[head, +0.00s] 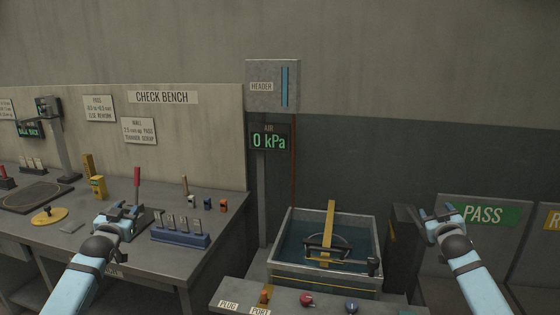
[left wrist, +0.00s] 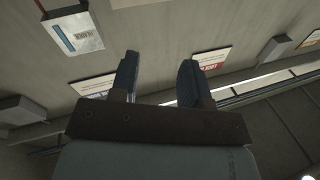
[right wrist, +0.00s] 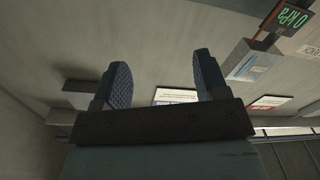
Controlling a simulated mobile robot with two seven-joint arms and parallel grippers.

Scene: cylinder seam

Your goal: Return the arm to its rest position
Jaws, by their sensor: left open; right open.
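My left gripper (head: 122,213) is raised at the left in the head view, in front of the check bench. Its fingers are apart with nothing between them, as the left wrist view (left wrist: 158,82) also shows. My right gripper (head: 436,215) is raised at the right, in front of a dark wall panel near the PASS sign. Its fingers are apart and empty in the right wrist view (right wrist: 157,82). Both wrist cameras look up at the walls and ceiling.
The check bench (head: 205,268) carries a blue rack (head: 180,238), a yellow block (head: 98,187), and small parts. A water tank (head: 290,268) with a yellow bar (head: 328,235) stands in the middle. The PASS bin (head: 483,215) is at right. A plug panel (head: 285,302) lies in front.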

